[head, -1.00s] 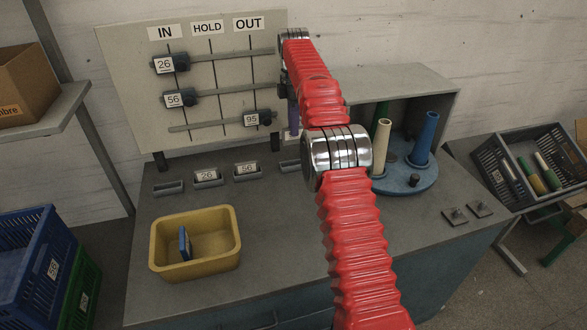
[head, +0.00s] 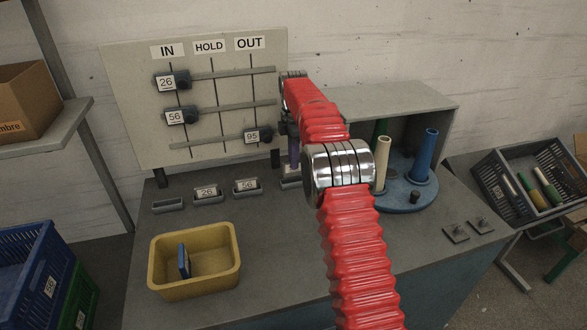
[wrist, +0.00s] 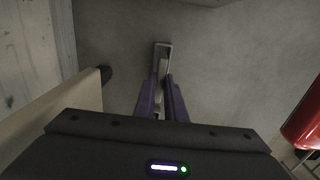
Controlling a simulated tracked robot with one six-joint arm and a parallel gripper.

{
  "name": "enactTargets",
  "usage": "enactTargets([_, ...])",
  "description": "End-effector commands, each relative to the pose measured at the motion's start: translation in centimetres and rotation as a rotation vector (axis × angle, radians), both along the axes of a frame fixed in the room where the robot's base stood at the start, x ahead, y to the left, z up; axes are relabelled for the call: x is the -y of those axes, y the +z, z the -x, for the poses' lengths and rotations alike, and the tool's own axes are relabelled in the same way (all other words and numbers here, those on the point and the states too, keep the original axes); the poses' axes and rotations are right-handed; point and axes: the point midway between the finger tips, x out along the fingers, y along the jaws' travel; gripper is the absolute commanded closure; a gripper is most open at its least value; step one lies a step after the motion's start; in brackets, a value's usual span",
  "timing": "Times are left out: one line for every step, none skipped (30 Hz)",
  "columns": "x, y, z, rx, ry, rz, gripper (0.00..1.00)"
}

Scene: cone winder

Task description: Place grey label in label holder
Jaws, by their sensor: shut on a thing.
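My gripper (wrist: 160,88) has its purple fingers pointing down and shut on a thin pale grey piece, the grey label (wrist: 161,70), in the wrist view. A label holder (wrist: 162,46), a narrow grey frame on the bench, lies just beyond and under the fingertips. I cannot tell whether the label touches it. In the head view my gripper (head: 294,150) is partly hidden behind my arm, above the rightmost holder (head: 290,183). The other holders stand in a row to its left: one empty (head: 168,205), one with 26 (head: 207,194), one with 56 (head: 246,187).
A yellow bin (head: 215,285) holding a blue piece (head: 183,261) stands at the front left. A board (head: 130,100) with sliders rises behind the holders. A blue round base with posts (head: 407,195) stands right. The bench between bin and base is mostly clear.

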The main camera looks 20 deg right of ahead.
Motion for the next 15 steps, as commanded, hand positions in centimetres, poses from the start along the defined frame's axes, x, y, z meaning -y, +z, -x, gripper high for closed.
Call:
enactTargets([0.0,-0.2,0.0,-0.001,0.0,0.0,1.0])
enactTargets([0.0,-0.5,0.0,-0.002,0.0,0.0,1.0])
enactTargets([0.0,-0.8,0.1,-0.003,0.0,0.0,1.0])
enactTargets([0.0,-1.2,0.1,-0.003,0.0,0.0,1.0])
enactTargets([0.0,-1.6,0.1,-0.003,0.0,0.0,1.0])
enactTargets([0.0,-2.2,0.1,-0.003,0.0,0.0,1.0])
enactTargets([0.0,-2.5,0.1,-0.003,0.0,0.0,1.0])
enactTargets([0.0,-2.9,0.1,-0.003,0.0,0.0,1.0])
enactTargets([0.0,-3.3,0.1,-0.003,0.0,0.0,1.0])
enactTargets([0.0,-3.5,0.1,-0.002,0.0,0.0,1.0])
enactTargets([0.0,-3.6,0.0,-0.001,0.0,0.0,1.0])
enactTargets([0.0,-3.7,0.0,-0.001,0.0,0.0,1.0])
enactTargets([0.0,-3.7,0.0,0.0,0.0,0.0,1.0])
enactTargets([0.0,-3.7,0.0,0.0,0.0,0.0,1.0])
enactTargets([0.0,-3.7,0.0,0.0,0.0,0.0,1.0])
